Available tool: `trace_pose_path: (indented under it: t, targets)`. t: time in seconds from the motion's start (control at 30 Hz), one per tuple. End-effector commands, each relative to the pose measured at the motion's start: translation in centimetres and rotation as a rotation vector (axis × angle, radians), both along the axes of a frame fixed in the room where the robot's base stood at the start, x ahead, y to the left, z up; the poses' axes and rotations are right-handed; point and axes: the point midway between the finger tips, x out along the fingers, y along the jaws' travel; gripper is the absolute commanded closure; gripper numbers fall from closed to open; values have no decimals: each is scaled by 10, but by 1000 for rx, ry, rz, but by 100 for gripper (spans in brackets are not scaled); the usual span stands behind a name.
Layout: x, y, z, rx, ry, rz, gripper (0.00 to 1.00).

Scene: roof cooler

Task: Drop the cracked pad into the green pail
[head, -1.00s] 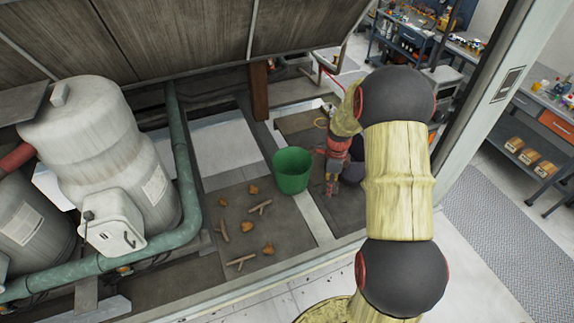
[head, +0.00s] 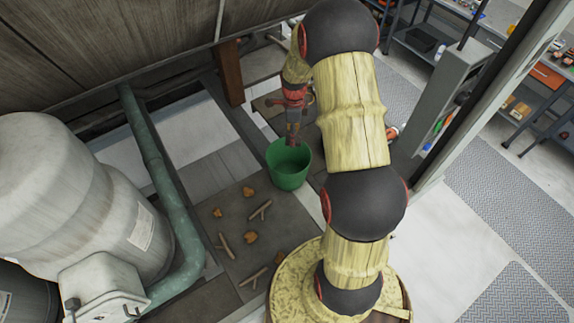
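The green pail (head: 289,166) stands upright on the grey floor panel, left of my arm, its mouth open toward the camera. My gripper (head: 293,143) points down above the pail, with its tips at the pail's far rim or over its mouth in the head view. The tips look close together, but are too small to tell whether they are shut or hold anything. I cannot make out the cracked pad. The pail's inside looks dark green, and its bottom is not clearly seen.
Brown leaves (head: 250,237) and twigs (head: 225,245) lie on the panel in front of the pail. A green pipe (head: 163,185) and a large white tank (head: 75,190) stand left. A brown post (head: 229,72) rises behind the pail. A grey cabinet (head: 455,85) stands right.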

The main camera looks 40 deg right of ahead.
Motion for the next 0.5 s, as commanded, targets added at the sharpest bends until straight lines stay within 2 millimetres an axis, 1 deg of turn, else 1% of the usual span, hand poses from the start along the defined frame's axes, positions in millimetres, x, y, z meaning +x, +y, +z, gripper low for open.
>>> trace_pose_path:
  t: [0.03,0.3,0.5]
  targets:
    - [0,0,-6,1,1,0,82]
    - [0,0,-37,1,1,0,82]
    - [0,0,-51,-1,-1,0,82]
